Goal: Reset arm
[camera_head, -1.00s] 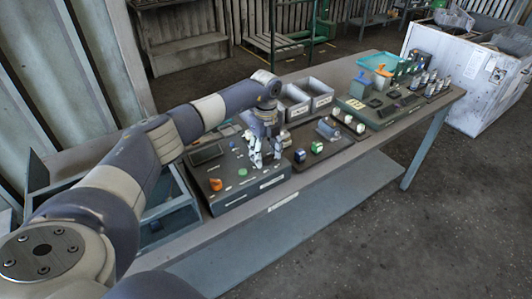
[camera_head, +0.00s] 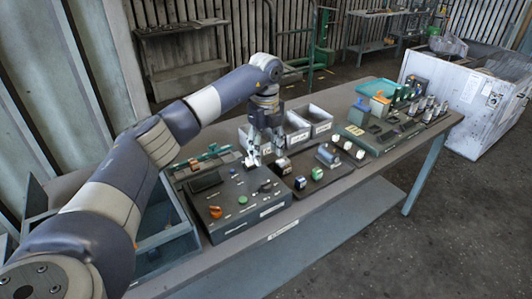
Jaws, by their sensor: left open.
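My left arm comes in from the left. Its gripper (camera_head: 264,157) points down over the back right part of the grey panel box (camera_head: 232,225) on the workbench. The gripper is open and nothing shows between its fingers. An orange knob (camera_head: 215,211) and small round buttons sit on top of the panel box. My right gripper is not in view.
Grey bins (camera_head: 319,116) stand behind the gripper. A board with small blocks (camera_head: 318,174) lies to its right, with another equipment board and a teal tray (camera_head: 376,87) farther right. A white cabinet (camera_head: 465,95) stands past the bench end. The floor in front is clear.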

